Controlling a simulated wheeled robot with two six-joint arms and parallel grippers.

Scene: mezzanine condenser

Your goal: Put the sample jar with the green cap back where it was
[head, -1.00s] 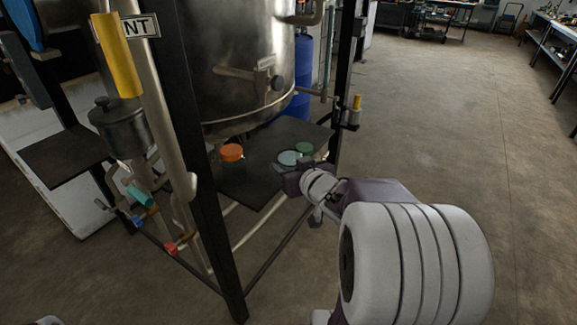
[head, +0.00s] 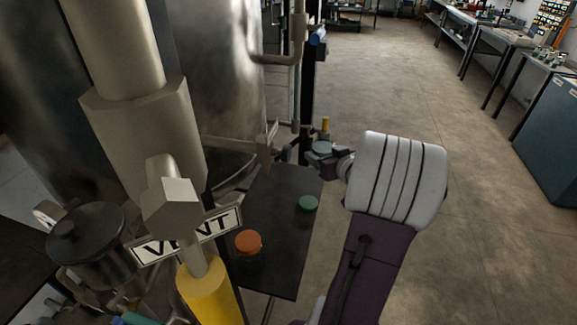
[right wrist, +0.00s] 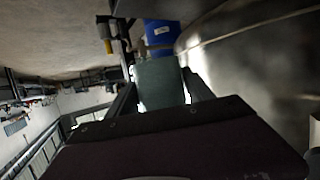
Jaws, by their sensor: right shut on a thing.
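A jar with an orange cap (head: 248,242) stands on the same shelf, nearer and to the left. My right gripper (head: 323,152) is at the shelf's far right corner, shut on a jar with a pale teal cap (head: 322,147). In the right wrist view this grey-green jar (right wrist: 160,83) sits between the two fingers. My left gripper is out of view.
A large steel vessel (head: 215,60) and pipes border the shelf at the back and left. A VENT sign (head: 185,238) and yellow-handled pipe (head: 208,295) stand close in front. Open floor (head: 460,200) lies to the right; benches (head: 490,45) are farther off.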

